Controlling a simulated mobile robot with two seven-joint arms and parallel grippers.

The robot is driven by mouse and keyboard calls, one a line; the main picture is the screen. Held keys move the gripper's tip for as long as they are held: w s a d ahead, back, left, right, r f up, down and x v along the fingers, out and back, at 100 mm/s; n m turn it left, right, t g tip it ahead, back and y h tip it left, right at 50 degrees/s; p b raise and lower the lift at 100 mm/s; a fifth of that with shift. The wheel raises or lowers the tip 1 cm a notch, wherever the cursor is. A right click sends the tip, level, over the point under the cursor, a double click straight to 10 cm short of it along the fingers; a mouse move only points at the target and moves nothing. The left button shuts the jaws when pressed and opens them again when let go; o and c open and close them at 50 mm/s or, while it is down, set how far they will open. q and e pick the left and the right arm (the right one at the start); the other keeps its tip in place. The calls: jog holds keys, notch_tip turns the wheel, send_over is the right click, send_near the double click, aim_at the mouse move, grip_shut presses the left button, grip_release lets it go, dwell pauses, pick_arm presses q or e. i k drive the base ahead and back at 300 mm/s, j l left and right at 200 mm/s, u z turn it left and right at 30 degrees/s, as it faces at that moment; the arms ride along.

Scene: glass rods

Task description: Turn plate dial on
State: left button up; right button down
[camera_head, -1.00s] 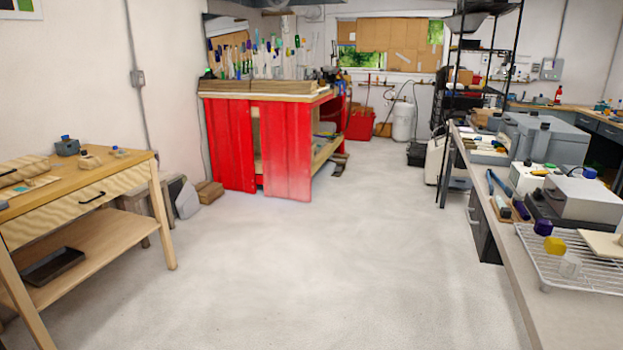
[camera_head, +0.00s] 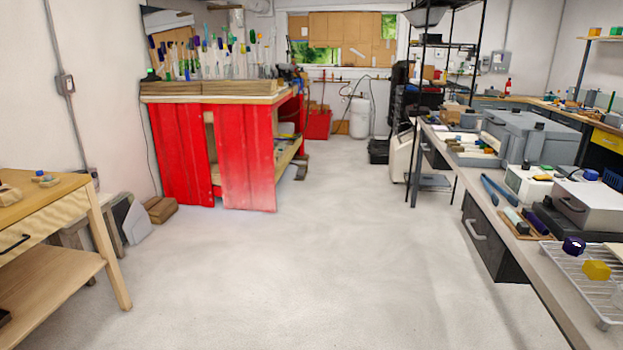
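The plate dial is not clear at this distance. On the right bench (camera_head: 470,235) stands a grey box-shaped device (camera_head: 583,200) with a handle on its front. Beside it is a white device (camera_head: 527,182) with a small panel. I cannot tell which of these carries the dial. A large grey case (camera_head: 527,137) stands farther back on the same bench. Neither of my grippers shows in the view.
A wire rack (camera_head: 592,285) with coloured blocks lies on the bench's near end. A red workbench (camera_head: 245,155) stands ahead to the left, and a wooden table (camera_head: 60,205) at near left. The floor (camera_head: 300,270) between them is clear.

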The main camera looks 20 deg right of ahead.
aim_at(547, 201)
jog(key=i+z, duration=0.75)
jog(key=z, duration=0.25)
jog(key=i+j+z, duration=0.1)
jog(key=i+z, duration=0.15)
jog(key=z, duration=0.2)
jog(key=i+j+z, duration=0.2)
jog(key=z, duration=0.25)
jog(key=i+j+z, duration=0.25)
jog(key=z, duration=0.2)
jog(key=i+j+z, duration=0.2)
jog(key=j+z, duration=0.25)
jog(key=i+j+z, duration=0.15)
jog(key=j+z, duration=0.25)
jog(key=i+j+z, duration=0.1)
jog(key=j+z, duration=0.7)
jog(key=i+j, duration=0.05)
jog(key=j, duration=0.05)
